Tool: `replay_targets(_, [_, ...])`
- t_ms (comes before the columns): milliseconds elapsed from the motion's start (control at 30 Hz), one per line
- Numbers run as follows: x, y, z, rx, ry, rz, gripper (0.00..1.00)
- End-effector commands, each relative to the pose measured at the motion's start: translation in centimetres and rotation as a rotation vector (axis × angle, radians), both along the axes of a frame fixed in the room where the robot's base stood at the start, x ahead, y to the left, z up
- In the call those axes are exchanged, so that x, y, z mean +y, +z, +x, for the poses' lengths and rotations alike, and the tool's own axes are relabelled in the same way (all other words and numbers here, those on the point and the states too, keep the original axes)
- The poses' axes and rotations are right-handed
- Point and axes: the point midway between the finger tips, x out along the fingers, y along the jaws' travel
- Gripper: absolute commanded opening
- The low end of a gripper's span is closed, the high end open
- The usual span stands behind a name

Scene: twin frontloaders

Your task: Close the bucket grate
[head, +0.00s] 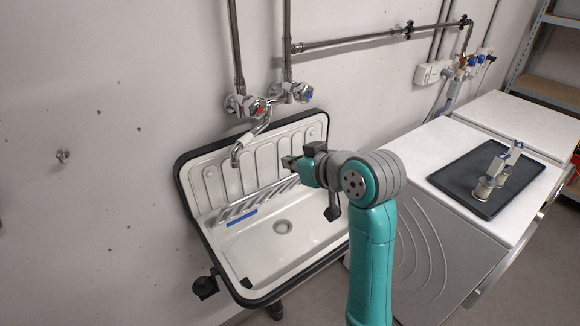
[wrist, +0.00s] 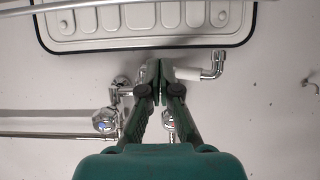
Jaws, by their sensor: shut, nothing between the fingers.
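The sink (head: 290,255) is a white basin with a dark rim, fixed to the wall. The bucket grate (head: 258,200) shows as a band of slanted grey bars along the back of the basin, at the foot of the ribbed splashback. It looks raised to the back, with the basin and drain uncovered in front; its exact tilt I cannot tell. A pale bar at the top of the wrist view (wrist: 95,5) may be its edge. My gripper (head: 289,162) is shut and empty, above the grate before the splashback. Its closed fingertips show in the wrist view (wrist: 155,70).
A chrome spout (head: 240,150) and taps (head: 247,106) stick out from the wall left of and above my gripper. A blue strip (head: 242,217) lies near the grate's lower edge. White frontloaders (head: 440,140) stand right, with a dark tray (head: 487,180) on top.

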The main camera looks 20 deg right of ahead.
Motion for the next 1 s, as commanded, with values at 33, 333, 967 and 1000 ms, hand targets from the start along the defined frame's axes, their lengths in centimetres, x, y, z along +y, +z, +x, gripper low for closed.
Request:
replay_targets(33, [0.3,-0.5,0.8,0.002,0.002,0.000,0.00])
replay_targets(333, [1.8,-2.8,5.3,0.002,0.003,0.001,0.00])
replay_targets(967, [1.3,-6.3,4.0,-0.001,0.000,0.000,0.00])
replay_targets(1000, [1.3,-6.3,4.0,-0.001,0.000,0.000,0.00])
